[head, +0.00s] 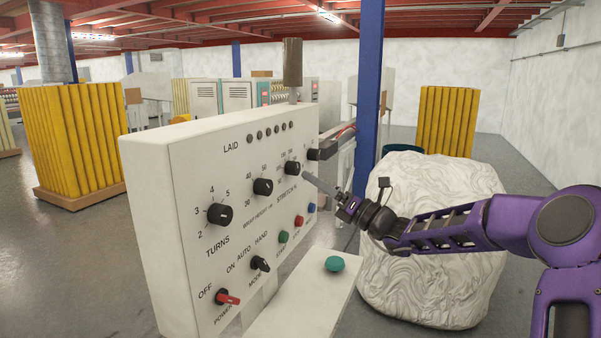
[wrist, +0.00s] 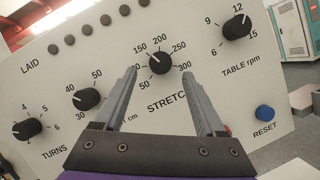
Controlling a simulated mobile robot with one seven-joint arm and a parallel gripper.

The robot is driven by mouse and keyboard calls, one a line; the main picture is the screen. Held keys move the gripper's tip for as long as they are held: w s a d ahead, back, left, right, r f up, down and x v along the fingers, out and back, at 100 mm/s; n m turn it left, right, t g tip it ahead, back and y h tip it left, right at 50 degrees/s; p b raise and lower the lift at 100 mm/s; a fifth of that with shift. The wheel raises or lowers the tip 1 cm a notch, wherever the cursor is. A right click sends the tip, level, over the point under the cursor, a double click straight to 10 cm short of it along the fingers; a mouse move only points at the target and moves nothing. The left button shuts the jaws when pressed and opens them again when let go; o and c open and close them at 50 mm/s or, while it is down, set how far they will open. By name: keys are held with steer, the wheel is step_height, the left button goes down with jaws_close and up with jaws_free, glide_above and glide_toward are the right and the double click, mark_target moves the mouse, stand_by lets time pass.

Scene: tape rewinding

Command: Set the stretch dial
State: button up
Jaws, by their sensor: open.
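The stretch dial (wrist: 161,61) is a round black knob on the white control panel (head: 240,163), above the label "STRETCH". In the wrist view its white pointer line leans up and left, roughly toward the 150 mark. It also shows in the head view (head: 293,168) near the panel's right part. My gripper (wrist: 159,73) is open and empty. Its two grey fingers point at the panel, one on each side of the dial in the picture. I cannot tell whether they touch the knob. In the head view my gripper (head: 307,177) is close to the dial.
Below are a red power switch (head: 228,299), a mode switch (head: 260,263) and coloured buttons. A white wrapped load (head: 430,255) stands at right.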

mark_target(298, 170)
steer(key=x, duration=0.5)
steer(key=shift+w+a, duration=0.1)
steer(key=shift+a, duration=0.05)
jaws_close()
